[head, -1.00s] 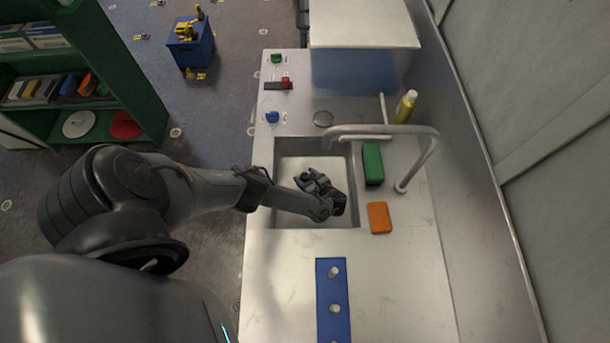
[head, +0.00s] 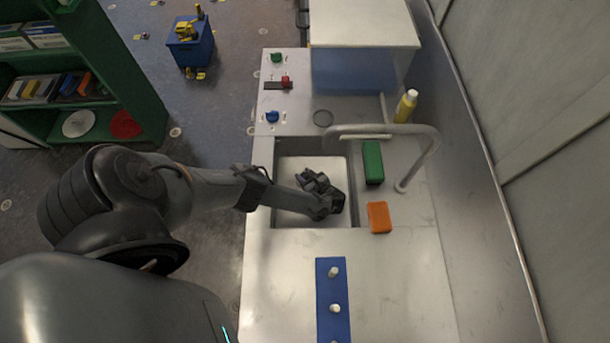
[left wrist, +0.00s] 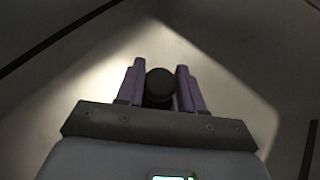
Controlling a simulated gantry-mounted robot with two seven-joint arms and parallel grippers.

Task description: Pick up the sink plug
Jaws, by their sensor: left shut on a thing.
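The sink plug (left wrist: 159,84) is a dark, round-topped piece between the purple fingers of my left gripper in the left wrist view. My left gripper (left wrist: 160,88) is shut on it. In the head view my left gripper (head: 307,180) is down inside the grey sink basin (head: 290,148), and the plug cannot be made out there. The fingers hide the plug's sides, and its lower part does not show. My right gripper is not in view.
A curved faucet (head: 425,150) arches at the basin's back right. A green block (head: 373,163) and an orange sponge (head: 379,217) lie right of the basin. A yellow bottle (head: 405,106) stands behind. A blue strip with pegs (head: 331,290) lies in front.

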